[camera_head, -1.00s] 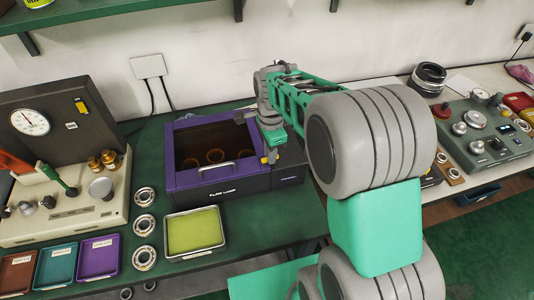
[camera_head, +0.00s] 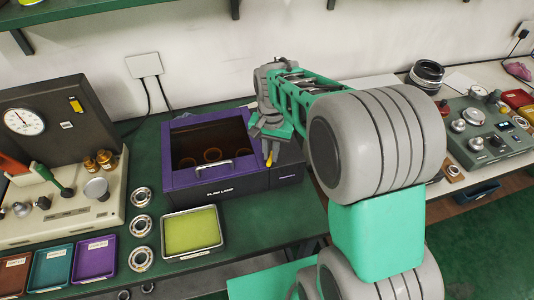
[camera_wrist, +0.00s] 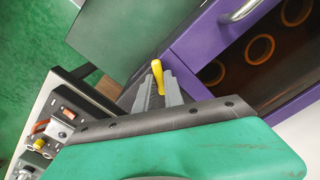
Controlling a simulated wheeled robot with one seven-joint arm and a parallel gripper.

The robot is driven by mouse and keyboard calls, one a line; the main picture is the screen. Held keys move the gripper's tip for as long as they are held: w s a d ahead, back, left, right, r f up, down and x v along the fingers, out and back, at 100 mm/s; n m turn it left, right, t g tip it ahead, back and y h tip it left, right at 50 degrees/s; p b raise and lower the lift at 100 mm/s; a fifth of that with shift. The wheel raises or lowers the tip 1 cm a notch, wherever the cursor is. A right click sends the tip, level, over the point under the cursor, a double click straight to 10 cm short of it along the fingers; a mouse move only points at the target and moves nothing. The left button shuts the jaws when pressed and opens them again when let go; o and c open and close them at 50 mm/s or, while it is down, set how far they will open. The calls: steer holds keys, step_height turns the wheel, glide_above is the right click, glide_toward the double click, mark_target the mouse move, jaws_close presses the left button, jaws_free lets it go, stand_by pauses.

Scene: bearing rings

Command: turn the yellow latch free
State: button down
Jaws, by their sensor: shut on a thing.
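The yellow latch (camera_wrist: 157,72) shows in the wrist view as a short rounded lever at the front right corner of the purple-framed box (camera_wrist: 192,52). My gripper (camera_wrist: 158,92) is shut on it, with the latch's rounded end sticking out past the two grey fingers. In the head view my gripper (camera_head: 268,153) reaches down to the right side of the box (camera_head: 180,182). Yellow (camera_head: 272,182) shows just below the fingers there. The latch's mount is partly hidden by the fingers.
The box has a dark window with orange rings behind it and a metal bar handle (camera_head: 213,164). A tray with a yellow-green pad (camera_head: 191,232) stands in front of it, with several bearing rings (camera_head: 141,226) to its left. A grey-green control panel (camera_head: 487,133) is at the right.

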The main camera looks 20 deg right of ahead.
steer(key=n, duration=0.4)
steer(key=shift+w+d+r, duration=0.1)
steer(key=shift+d, duration=0.15)
steer(key=shift+n, duration=1.3)
steer(key=shift+w+r, duration=0.1)
steer(key=c, duration=1.5)
jaws_free()
steer(key=shift+o, duration=0.3)
steer(key=shift+b, duration=0.3)
step_height(320, 180, up, 8)
steer(key=shift+f+b, duration=0.25)
steer(key=shift+b, duration=0.2)
